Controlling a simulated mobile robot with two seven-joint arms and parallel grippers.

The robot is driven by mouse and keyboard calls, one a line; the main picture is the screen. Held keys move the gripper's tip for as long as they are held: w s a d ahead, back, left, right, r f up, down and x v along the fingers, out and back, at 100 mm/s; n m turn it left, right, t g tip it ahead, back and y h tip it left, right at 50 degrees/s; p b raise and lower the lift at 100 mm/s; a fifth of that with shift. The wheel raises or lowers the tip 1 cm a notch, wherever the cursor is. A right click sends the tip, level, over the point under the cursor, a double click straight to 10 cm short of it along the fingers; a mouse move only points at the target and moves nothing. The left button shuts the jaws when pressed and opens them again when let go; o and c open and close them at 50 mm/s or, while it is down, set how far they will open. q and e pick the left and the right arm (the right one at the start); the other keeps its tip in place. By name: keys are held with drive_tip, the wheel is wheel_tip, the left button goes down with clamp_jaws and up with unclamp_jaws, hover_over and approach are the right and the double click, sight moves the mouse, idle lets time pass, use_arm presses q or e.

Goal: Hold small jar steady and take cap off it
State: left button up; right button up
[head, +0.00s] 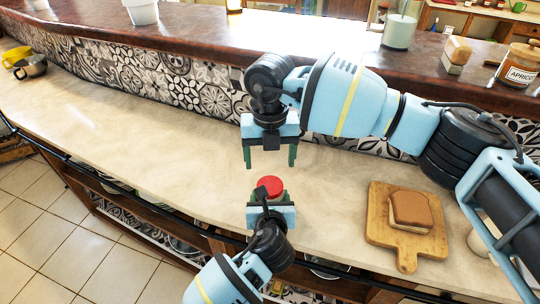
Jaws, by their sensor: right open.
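The small jar shows mainly as its round red cap (270,185). Its body is mostly hidden behind my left gripper (268,194), which comes up from the bottom of the head view. The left gripper is right at the jar; its fingers are largely hidden, so I cannot tell whether they are shut on it. The cap is on top of the jar. My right gripper (270,156) is above the cap in the picture, fingers pointing down, open and empty, with a gap between it and the cap.
A cutting board (377,229) with a sandwich-like bread piece (411,209) lies right of the jar. Bowls (31,67) stand at the far left. A raised ledge behind holds a glass (398,31) and an apricot jar (518,66). The pale counter (150,125) is clear on the left.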

sight(270, 185)
drive_tip(key=shift+f, duration=4)
drive_tip(key=c, duration=1)
drive_tip(key=n, duration=0.7)
drive_tip(key=shift+c, duration=0.2)
drive_tip(key=o, duration=1.1)
drive_tip(key=shift+r, duration=0.2)
